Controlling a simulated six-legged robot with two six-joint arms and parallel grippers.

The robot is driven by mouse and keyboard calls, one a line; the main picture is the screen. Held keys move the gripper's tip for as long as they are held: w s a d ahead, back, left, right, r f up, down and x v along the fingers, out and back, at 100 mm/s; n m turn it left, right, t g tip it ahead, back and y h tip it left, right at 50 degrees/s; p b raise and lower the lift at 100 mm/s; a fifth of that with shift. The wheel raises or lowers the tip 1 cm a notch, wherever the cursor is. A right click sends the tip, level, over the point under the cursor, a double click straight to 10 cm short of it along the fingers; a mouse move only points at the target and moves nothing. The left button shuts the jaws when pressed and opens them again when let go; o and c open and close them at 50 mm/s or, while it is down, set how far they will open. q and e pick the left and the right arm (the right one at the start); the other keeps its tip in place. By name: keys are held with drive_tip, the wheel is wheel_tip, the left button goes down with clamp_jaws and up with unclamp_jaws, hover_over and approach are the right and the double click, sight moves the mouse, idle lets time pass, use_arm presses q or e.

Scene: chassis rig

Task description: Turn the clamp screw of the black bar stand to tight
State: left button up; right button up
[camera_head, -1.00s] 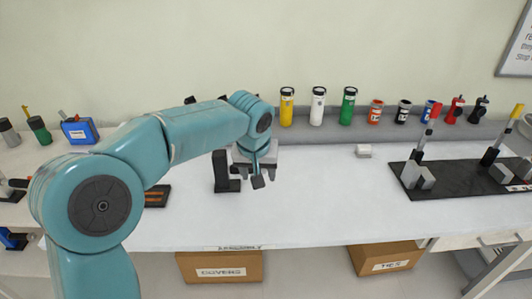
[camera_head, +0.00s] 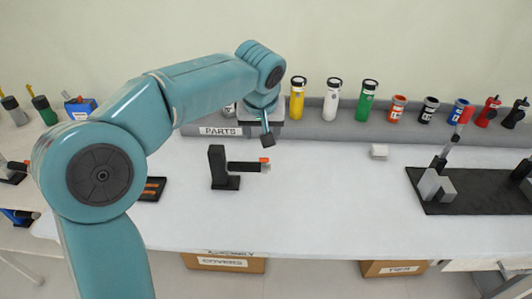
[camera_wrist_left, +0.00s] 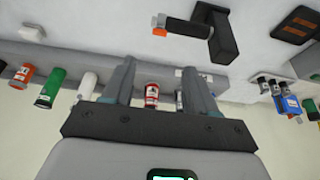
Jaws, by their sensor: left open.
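The black bar stand (camera_head: 218,168) stands upright on the white table, with a dark bar (camera_head: 243,167) reaching right from its post. A small part with an orange-red tip (camera_head: 264,160) sits at the bar's right end; I take it for the clamp screw, but its turn is not readable. The stand (camera_wrist_left: 222,40) and the orange-red tip (camera_wrist_left: 159,32) show at the top of the left wrist view. My left gripper (camera_head: 267,128) is above and behind the bar's end, apart from it. Its two fingers (camera_wrist_left: 160,68) are spread and empty. My right gripper is not in view.
Yellow (camera_head: 297,100), white (camera_head: 331,101) and green (camera_head: 367,102) bottles stand on the grey ledge behind. A small white block (camera_head: 379,151) lies to the right. A black plate (camera_head: 475,195) with upright levers is farther right.

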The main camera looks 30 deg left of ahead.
sight(264, 159)
use_arm(q)
drive_tip(key=p+x, duration=0.1)
drive_tip(key=x, duration=1.2)
drive_tip(key=shift+w+f, duration=0.1)
drive_tip(key=shift+f, duration=0.3)
drive_tip(key=c, duration=1)
drive_tip(key=shift+c, duration=0.3)
